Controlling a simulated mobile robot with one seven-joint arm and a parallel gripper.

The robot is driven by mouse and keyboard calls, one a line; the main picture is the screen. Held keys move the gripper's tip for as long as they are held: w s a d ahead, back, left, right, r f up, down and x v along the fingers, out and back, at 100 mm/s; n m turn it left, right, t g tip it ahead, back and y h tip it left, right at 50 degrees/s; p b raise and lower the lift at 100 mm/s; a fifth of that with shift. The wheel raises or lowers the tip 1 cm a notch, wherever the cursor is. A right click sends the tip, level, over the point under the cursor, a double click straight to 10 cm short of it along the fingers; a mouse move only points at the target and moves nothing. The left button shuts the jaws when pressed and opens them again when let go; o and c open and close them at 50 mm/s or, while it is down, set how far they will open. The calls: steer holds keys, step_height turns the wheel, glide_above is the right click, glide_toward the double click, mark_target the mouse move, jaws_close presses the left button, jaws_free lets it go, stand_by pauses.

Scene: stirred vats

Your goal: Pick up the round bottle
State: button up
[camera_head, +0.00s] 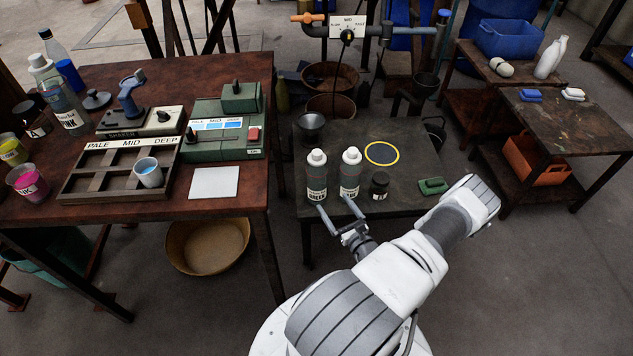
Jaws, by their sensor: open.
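Two grey bottles with white caps and pale labels stand upright side by side near the front of the dark middle table, the left one (316,176) and the right one (350,174). Both look round; their labels are too small to read surely. A small dark jar (379,185) stands to their right. My gripper (338,210) is open and empty at the table's front edge. Its two fingers point toward the bases of the two bottles, one finger near each. I cannot tell whether they touch. A larger bottle with an ink label (62,98) stands on the left table.
The left table (244,200) holds a sorting tray (80,190), cups and devices. A mixer head (347,28) stands behind.

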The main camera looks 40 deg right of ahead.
mark_target(317, 178)
steer(key=b+x, duration=0.3)
steer(key=x, duration=0.9)
steer(key=shift+w+d, duration=0.25)
steer(key=shift+w, duration=0.1)
jaws_close()
